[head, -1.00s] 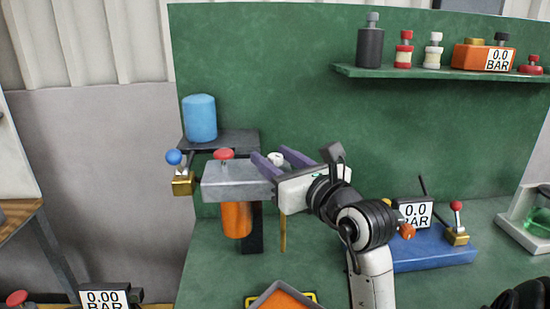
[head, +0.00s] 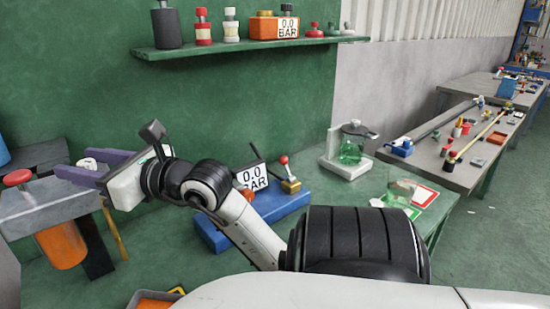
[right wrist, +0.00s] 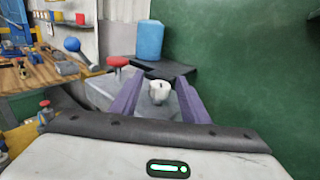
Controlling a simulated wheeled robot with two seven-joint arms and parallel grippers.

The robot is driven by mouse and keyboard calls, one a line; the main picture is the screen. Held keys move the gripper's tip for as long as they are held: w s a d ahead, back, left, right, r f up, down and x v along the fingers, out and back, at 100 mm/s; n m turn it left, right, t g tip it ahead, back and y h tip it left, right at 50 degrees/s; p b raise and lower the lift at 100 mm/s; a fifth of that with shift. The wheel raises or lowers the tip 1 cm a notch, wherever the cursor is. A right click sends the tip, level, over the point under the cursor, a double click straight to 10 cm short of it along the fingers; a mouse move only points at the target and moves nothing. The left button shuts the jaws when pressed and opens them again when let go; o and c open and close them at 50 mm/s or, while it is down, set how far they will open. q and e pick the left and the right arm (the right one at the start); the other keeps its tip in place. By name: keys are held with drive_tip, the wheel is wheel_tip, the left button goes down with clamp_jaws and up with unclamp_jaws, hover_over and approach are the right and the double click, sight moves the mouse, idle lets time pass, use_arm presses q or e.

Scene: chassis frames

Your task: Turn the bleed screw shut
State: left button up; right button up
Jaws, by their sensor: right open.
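The bleed screw, a small white knob (head: 88,163), stands on top of the grey metal block (head: 40,207) at the left of the head view. My right gripper (head: 72,161) is open, with one purple finger on each side of the knob. In the right wrist view the white knob (right wrist: 159,91) sits between the finger ends (right wrist: 159,80), with a gap visible on both sides. The knob has a dark slot or mark on it. My left gripper is in neither current view.
A red knob (head: 17,177) stands on the same block, and an orange cylinder (head: 62,244) hangs below it. A blue base (head: 265,215) with a 0.0 BAR gauge (head: 252,177) lies to the right. A shelf (head: 240,44) runs above. The wrist view shows a blue cylinder (right wrist: 150,40) behind.

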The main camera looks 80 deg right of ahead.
drive_tip(key=shift+n+g+y, duration=0.3)
drive_tip(key=shift+n+y, duration=1.6)
drive_tip(key=shift+y, duration=1.1)
drive_tip(key=shift+n+y, duration=0.4)
drive_tip(key=shift+y, duration=0.2)
